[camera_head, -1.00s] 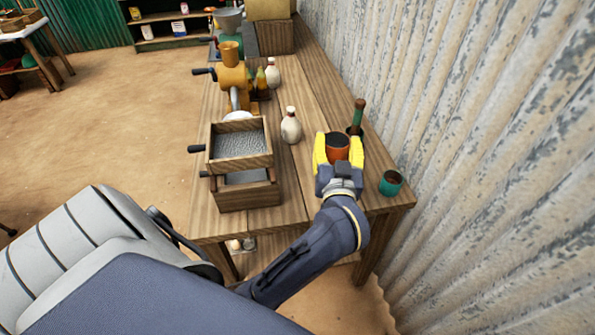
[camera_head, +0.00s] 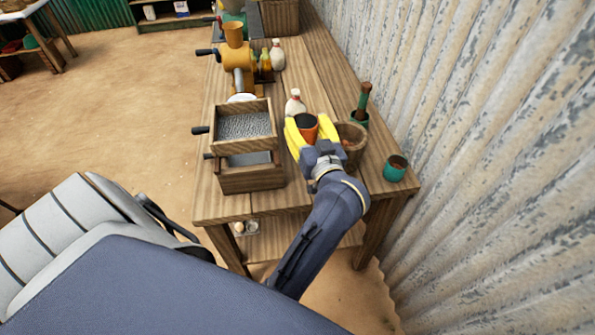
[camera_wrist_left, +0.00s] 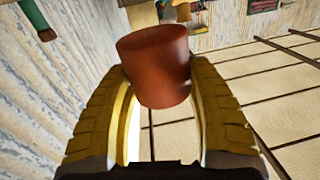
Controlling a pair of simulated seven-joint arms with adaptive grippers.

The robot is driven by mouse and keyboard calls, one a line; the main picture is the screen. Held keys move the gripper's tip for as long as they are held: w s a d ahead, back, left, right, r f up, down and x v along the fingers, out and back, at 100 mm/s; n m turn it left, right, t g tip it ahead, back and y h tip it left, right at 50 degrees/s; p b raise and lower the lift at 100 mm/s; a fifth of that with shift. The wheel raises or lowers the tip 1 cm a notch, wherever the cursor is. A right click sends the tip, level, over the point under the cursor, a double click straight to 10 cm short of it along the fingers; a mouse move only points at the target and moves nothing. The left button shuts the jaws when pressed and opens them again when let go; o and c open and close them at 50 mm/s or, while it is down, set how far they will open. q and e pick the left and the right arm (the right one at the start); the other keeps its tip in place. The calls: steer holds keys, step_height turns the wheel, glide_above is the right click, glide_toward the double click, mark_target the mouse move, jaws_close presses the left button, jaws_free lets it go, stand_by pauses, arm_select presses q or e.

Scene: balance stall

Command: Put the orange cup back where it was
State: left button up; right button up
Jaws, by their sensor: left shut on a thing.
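The orange cup (camera_head: 306,127) is held between the yellow fingers of my left gripper (camera_head: 303,130), over the right part of the wooden table. In the left wrist view the cup (camera_wrist_left: 158,66) looks reddish-brown and sits between both fingertips (camera_wrist_left: 160,85), which touch its sides. My left gripper is shut on it. Whether the cup's base touches the table cannot be told, as the gripper hides it. My right gripper is not in view.
A brown wooden bowl or mortar (camera_head: 351,143) stands just right of the gripper. A green cup with a pestle (camera_head: 361,108) and a teal cup (camera_head: 395,168) stand near the wall. A white bottle (camera_head: 295,103) is behind the gripper; the wooden box (camera_head: 250,178) is left.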

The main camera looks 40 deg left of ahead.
arm_select(q)
steer(key=shift+s+a+f, duration=0.1)
steer(key=shift+f, duration=0.3)
step_height(320, 180, down, 19)
steer(key=shift+f, duration=0.1)
stand_by(0.4)
steer(key=shift+f, duration=0.2)
steer(key=o, duration=1.3)
steer(key=shift+r, duration=0.15)
